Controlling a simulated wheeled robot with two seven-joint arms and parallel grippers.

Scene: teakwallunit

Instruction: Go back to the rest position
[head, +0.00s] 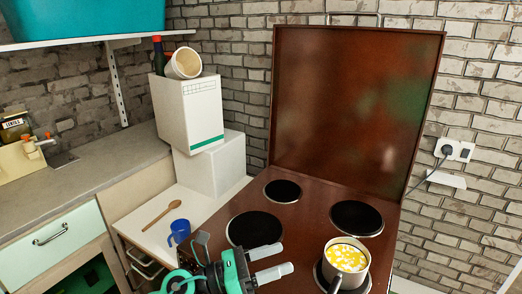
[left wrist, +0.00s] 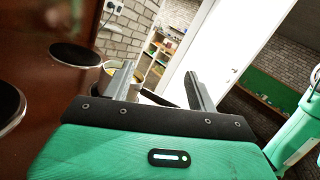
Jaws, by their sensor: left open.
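My left gripper (head: 270,262) is over the front left part of the brown stove (head: 225,207) in the head view. Its two grey fingers point right, apart and with nothing between them. In the left wrist view the open fingers (left wrist: 158,90) also show empty. A pot (head: 345,262) with yellow and white contents stands on the front right burner, right of the fingers and apart from them. In the left wrist view the pot is partly hidden behind a finger. My right gripper is not seen in the head view.
A blue mug (head: 179,231) and a wooden spoon (head: 161,213) are on the white counter left of the stove. White boxes (head: 190,112) are stacked behind them. The brown stove lid (head: 350,105) stands raised at the back. A shelf (head: 90,41) hangs upper left.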

